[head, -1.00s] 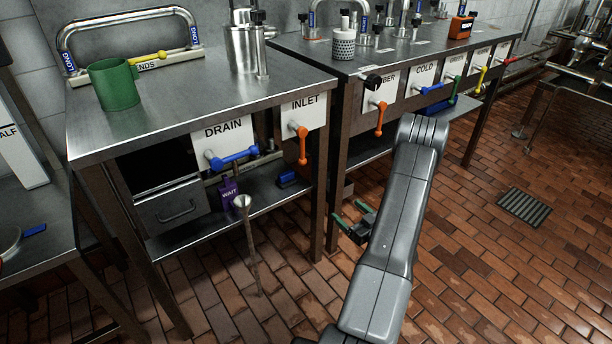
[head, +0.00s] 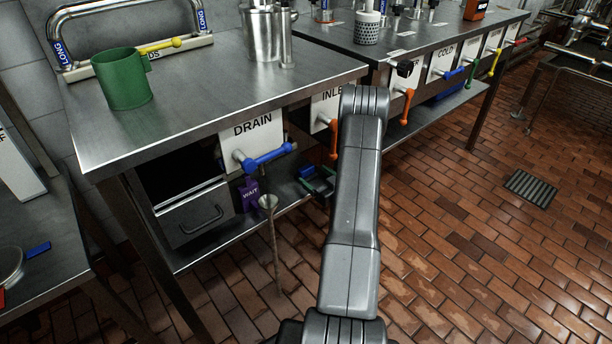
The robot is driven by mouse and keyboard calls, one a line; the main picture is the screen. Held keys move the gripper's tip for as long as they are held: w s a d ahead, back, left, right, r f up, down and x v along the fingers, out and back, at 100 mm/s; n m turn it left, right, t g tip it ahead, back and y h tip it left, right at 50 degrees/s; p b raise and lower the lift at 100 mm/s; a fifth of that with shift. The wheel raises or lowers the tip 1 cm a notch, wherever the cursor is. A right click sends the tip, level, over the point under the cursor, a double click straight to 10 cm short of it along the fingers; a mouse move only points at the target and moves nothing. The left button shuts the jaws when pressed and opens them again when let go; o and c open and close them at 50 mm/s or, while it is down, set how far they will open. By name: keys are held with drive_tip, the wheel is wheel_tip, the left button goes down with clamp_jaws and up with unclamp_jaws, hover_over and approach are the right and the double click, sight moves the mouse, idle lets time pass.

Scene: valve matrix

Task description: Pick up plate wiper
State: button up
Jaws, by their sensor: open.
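My gripper (head: 318,182), with dark jaws and green parts, is open at the lower shelf (head: 190,246) of the near steel table. It is partly hidden behind my arm. A small blue and dark thing (head: 306,171) lies on that shelf right at the gripper and is mostly covered by it. It may be the plate wiper, but it is too small to tell for sure. I cannot tell whether the jaws are around it or only beside it. Nothing is visibly held.
The DRAIN valve's blue handle (head: 266,156) and the INLET valve's orange handle (head: 334,140) hang above the shelf. A purple WAIT tag (head: 250,195) and a funnel (head: 268,202) are left of the gripper. A green mug (head: 122,80) stands on the tabletop.

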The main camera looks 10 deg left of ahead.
sight(308, 170)
drive_tip(key=b+x, duration=0.1)
drive_tip(key=x, duration=0.4)
drive_tip(key=shift+w+a+r, duration=0.1)
drive_tip(key=shift+r, duration=0.05)
drive_tip(key=c, duration=1.1)
drive_tip(key=shift+c, duration=0.2)
